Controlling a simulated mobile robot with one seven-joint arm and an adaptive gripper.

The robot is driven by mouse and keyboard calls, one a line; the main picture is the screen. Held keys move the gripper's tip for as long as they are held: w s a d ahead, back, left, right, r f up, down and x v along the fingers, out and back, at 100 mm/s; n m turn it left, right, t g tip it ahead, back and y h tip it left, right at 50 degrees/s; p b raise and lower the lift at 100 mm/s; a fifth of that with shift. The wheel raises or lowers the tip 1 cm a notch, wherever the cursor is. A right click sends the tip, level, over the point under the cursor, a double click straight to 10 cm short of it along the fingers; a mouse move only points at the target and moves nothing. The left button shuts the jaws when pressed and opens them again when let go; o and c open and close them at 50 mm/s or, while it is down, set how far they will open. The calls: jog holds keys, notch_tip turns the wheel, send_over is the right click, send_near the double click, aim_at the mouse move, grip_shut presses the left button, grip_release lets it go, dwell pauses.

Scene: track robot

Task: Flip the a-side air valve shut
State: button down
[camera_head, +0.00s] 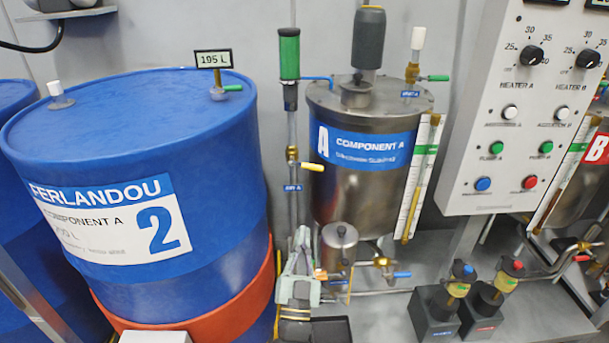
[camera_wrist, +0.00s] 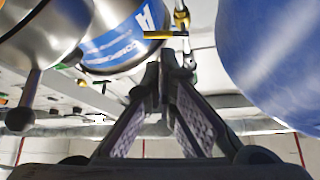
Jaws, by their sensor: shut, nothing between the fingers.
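A brass valve with a yellow lever (camera_head: 311,167) sits on the vertical pipe between the blue drum and the steel tank. Its lever points sideways toward the tank, across the pipe. A small blue label (camera_head: 293,188) is just below it, too small to read surely. In the wrist view the yellow lever (camera_wrist: 165,35) shows beyond my fingertips, with the brass body (camera_wrist: 182,18) at its right end. My gripper (camera_head: 302,238) is below the lever in the head view, pointing up beside the pipe. Its fingers (camera_wrist: 166,72) are shut and empty, apart from the lever.
The blue drum (camera_head: 222,140) stands close on the left and the component A tank (camera_head: 360,192) on the right. A small steel pot (camera_head: 339,245) with an orange lever (camera_head: 325,275) is beside my gripper. A control panel (camera_head: 528,110) stands at the right.

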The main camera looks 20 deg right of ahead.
jog(key=p, duration=0.4)
send_near(313, 167)
jog(key=x, duration=0.5)
jog(key=shift+w+r, duration=0.25)
jog(key=shift+w, duration=0.65)
jog(key=shift+d, duration=0.1)
jog(key=shift+s+d+r, duration=0.1)
jog(key=shift+d+r, duration=0.1)
jog(key=shift+r, duration=0.2)
jog(key=shift+f, duration=0.1)
